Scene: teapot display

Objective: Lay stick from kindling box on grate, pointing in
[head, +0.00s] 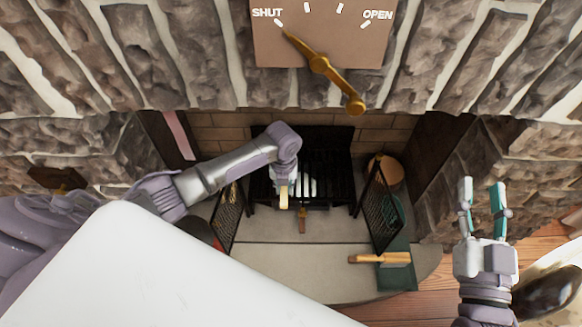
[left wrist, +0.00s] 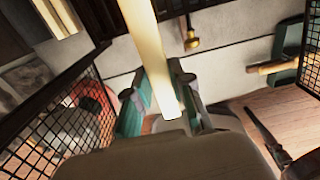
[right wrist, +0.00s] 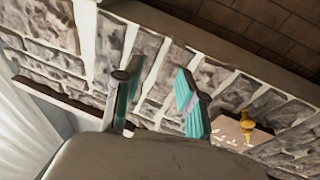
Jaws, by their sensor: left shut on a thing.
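My left gripper (head: 284,180) is shut on a pale wooden stick (head: 284,196), which is held at the front of the black grate (head: 335,165) in the fireplace. In the left wrist view the stick (left wrist: 148,45) runs up between the green fingers (left wrist: 160,95) and out of the top of the picture. Whether it touches the grate is hidden by my arm. My right gripper (head: 483,195) is open and empty, out to the right in front of the stone wall. I cannot make out the kindling box for certain.
Mesh screens stand open at the left (head: 228,218) and right (head: 379,207) of the firebox. A green object (head: 398,276) with a wooden piece (head: 372,258) across it lies at the hearth's right. A brass lever (head: 320,65) hangs above, near SHUT. The middle hearth (head: 300,260) is clear.

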